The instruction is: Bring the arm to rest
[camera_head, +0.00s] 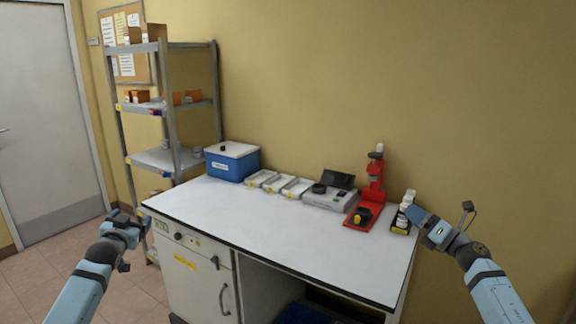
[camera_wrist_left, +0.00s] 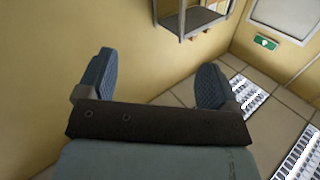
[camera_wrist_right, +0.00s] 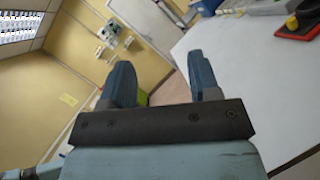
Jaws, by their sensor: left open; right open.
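My left gripper (camera_head: 133,222) is at the left of the head view, in front of the bench's left end and apart from it. In the left wrist view its two blue fingers (camera_wrist_left: 152,84) are spread with nothing between them. My right gripper (camera_head: 420,220) is at the right of the head view, by the bench's right end, close to a rack of small bottles (camera_head: 404,212) in the picture. In the right wrist view its fingers (camera_wrist_right: 163,84) are apart and empty. Whether it touches the rack cannot be told.
The white bench (camera_head: 270,223) has a clear front half. Along its back stand a blue box (camera_head: 228,164), white trays (camera_head: 279,184), a grey instrument (camera_head: 330,198) and a red stand (camera_head: 374,180). A metal shelf (camera_head: 185,107) stands at the left, near a door (camera_head: 40,110).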

